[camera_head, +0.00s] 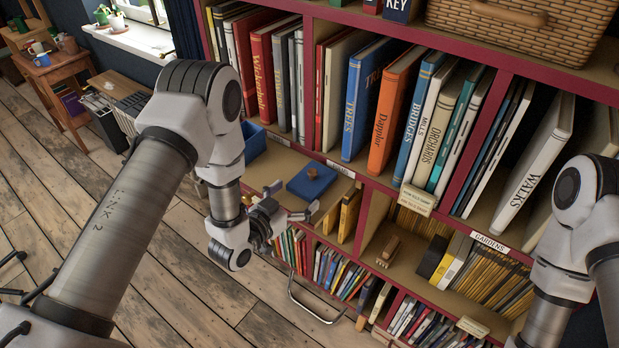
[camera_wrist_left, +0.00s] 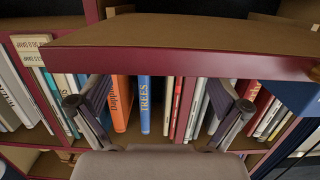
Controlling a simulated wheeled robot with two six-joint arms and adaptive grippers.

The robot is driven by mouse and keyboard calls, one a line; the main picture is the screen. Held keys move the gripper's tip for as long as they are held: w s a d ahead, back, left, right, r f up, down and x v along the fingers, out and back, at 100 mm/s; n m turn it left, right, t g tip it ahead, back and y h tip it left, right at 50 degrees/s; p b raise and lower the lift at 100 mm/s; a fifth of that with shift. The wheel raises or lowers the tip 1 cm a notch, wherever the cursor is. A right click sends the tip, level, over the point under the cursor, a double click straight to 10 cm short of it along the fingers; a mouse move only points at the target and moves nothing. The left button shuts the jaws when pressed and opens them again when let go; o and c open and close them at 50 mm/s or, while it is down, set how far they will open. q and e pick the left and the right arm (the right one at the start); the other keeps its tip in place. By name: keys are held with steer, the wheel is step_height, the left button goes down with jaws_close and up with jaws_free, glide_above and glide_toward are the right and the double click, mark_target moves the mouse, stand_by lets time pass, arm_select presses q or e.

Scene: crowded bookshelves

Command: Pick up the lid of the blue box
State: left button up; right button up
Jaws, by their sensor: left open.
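The blue lid (camera_head: 304,187) with a round wooden knob (camera_head: 312,173) lies flat on a shelf board in the head view. The blue box (camera_head: 253,143) stands to its left, partly hidden behind my left arm. My left gripper (camera_head: 294,199) is in front of the lid, on the near side, with its fingers spread and nothing between them. In the left wrist view the fingers (camera_wrist_left: 160,106) are wide apart. A blue surface (camera_wrist_left: 302,97) shows at the right edge there; I cannot tell whether it is the box or the lid. My right gripper is out of view.
The bookcase's red shelf edge (camera_wrist_left: 190,65) runs across the left wrist view. Tall books, including an orange one (camera_head: 392,112), stand behind and right of the lid. A wooden brush (camera_head: 388,252) lies in a lower compartment.

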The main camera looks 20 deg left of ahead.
mark_target(303, 187)
arm_select(q)
steer(key=x, duration=0.1)
steer(key=p+x, duration=0.1)
steer(key=x, duration=0.1)
steer(key=shift+a+r, duration=0.2)
steer(key=shift+w+d+f, duration=0.1)
steer(key=shift+w+f, duration=0.05)
steer(key=shift+w, duration=0.15)
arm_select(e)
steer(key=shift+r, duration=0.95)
arm_select(q)
steer(key=c, duration=0.9)
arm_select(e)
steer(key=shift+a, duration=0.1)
